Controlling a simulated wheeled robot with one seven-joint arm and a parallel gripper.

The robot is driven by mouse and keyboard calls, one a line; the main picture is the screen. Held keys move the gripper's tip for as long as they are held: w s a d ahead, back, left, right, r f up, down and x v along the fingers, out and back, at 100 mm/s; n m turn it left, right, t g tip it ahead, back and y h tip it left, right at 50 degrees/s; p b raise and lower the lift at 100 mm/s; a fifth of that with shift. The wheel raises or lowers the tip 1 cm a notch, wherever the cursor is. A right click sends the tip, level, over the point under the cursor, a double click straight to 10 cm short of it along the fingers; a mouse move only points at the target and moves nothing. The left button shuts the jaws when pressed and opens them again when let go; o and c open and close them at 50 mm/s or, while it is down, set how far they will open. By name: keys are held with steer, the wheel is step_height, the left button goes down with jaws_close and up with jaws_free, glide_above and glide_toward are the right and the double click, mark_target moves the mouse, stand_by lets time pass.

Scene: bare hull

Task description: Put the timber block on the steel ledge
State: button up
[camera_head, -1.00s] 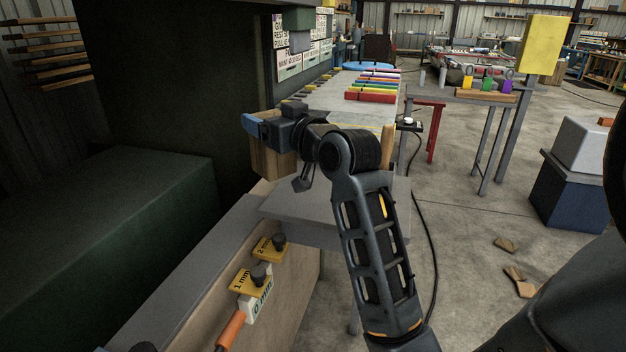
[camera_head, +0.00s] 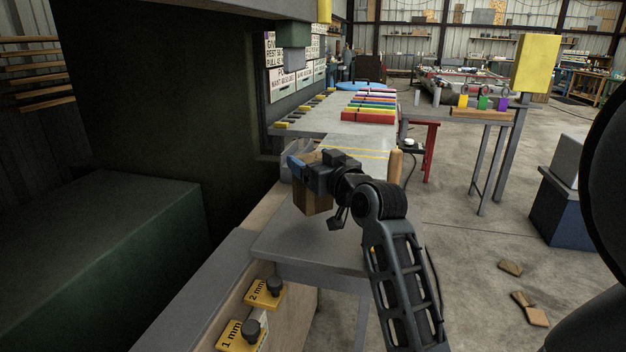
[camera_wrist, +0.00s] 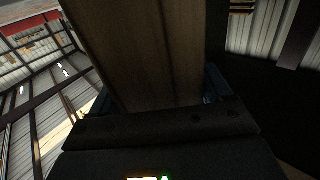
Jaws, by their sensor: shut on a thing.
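The timber block (camera_head: 317,204) is a brown wooden block held in my gripper (camera_head: 300,166), which has blue fingertips. In the wrist view the block (camera_wrist: 145,50) fills the middle between the jaws, and the lower part of the gripper (camera_wrist: 165,112) hides its near end. In the head view my gripper covers part of the block. The block shows over a flat grey steel surface (camera_head: 285,245) with legs; I cannot tell whether they touch. A long grey steel strip (camera_head: 190,295) runs to its left. I cannot tell which of these is the ledge.
A clear bin (camera_head: 290,150) stands just behind the block. An upright wooden handle (camera_head: 395,166) stands to the right. Colored bars (camera_head: 370,108) lie on the bench farther back. Yellow tags with black knobs (camera_head: 263,291) are at the front. A dark green box (camera_head: 110,240) is at left.

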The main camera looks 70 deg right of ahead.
steer(key=shift+f, duration=1.7)
steer(key=shift+f, duration=0.1)
steer(key=shift+f+b, duration=0.1)
steer(key=shift+b, duration=0.2)
steer(key=o, duration=1.7)
steer(key=shift+a+r, duration=0.15)
steer(key=shift+r, duration=0.05)
steer(key=b+v, duration=0.1)
steer(key=v, duration=1.1)
steer(key=shift+f, duration=0.1)
